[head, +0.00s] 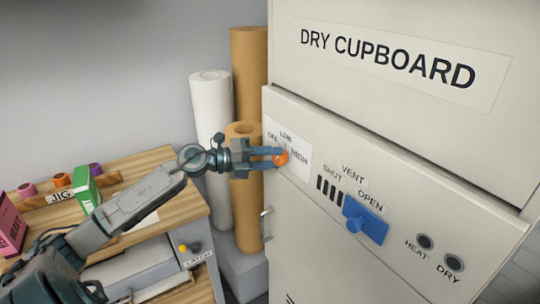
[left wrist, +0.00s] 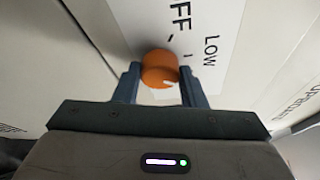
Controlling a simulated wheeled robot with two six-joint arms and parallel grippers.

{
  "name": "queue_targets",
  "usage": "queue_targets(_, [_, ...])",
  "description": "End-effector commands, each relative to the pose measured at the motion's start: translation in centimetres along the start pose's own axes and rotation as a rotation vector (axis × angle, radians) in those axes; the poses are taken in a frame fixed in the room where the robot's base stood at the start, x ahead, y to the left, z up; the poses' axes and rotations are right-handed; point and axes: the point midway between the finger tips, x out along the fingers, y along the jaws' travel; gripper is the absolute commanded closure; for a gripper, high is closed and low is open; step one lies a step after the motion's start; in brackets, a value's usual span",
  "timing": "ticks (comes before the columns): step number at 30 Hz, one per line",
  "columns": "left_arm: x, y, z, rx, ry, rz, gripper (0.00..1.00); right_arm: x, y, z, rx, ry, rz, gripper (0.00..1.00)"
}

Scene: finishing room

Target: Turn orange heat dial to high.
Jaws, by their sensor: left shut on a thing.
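The orange heat dial (head: 281,158) sits on a white label plate on the front of the dry cupboard. My left gripper (head: 273,158) is shut on the dial, one finger on each side. In the left wrist view the dial (left wrist: 160,68) sits between the fingertips of my left gripper (left wrist: 160,84). A white mark shows on the dial's lower right, away from OFF and beyond LOW. The HIGH label is hidden there. My right gripper is not in view.
A blue vent slider (head: 364,220) and two dark round buttons, HEAT (head: 424,241) and DRY (head: 454,262), are to the right on the cupboard. Tall rolls (head: 211,120) stand behind my left arm. A wooden bench (head: 150,165) with a green box (head: 87,187) is at left.

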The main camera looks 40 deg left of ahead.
Motion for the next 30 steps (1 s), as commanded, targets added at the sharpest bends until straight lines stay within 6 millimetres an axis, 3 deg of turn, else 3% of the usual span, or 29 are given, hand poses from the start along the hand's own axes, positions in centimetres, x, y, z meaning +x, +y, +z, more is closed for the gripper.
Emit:
queue_targets(15, [0.02,-0.44,0.04,0.320,0.008,0.130,0.85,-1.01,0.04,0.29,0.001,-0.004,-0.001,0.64])
queue_targets(30, [0.04,-0.45,0.00,0.385,0.010,0.156,0.85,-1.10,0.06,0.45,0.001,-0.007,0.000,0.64])
